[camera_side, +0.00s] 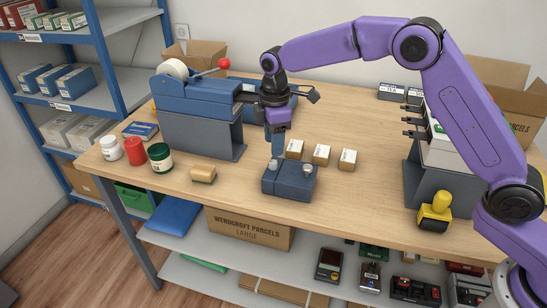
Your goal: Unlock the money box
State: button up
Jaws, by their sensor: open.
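A low dark blue box (289,184) sits near the front edge of the counter, left of the middle. Two small silvery knob-like pieces show on its top, one at the left and one at the right. It looks like the money box, but no label, keyhole or key can be made out. My gripper (277,154) points straight down over the back left part of this box, close to the left silvery piece. It is open. Its fingers overlap the box's back edge in this view, so I cannot tell whether they touch it.
A brush-like block (203,174) lies left. A yellow-handled stamp (435,211) stands front right. Jars (159,158) stand far left.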

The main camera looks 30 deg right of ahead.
aim_at(273, 162)
jog(key=shift+w+f, duration=0.1)
jog(key=shift+f, duration=3)
grip_shut()
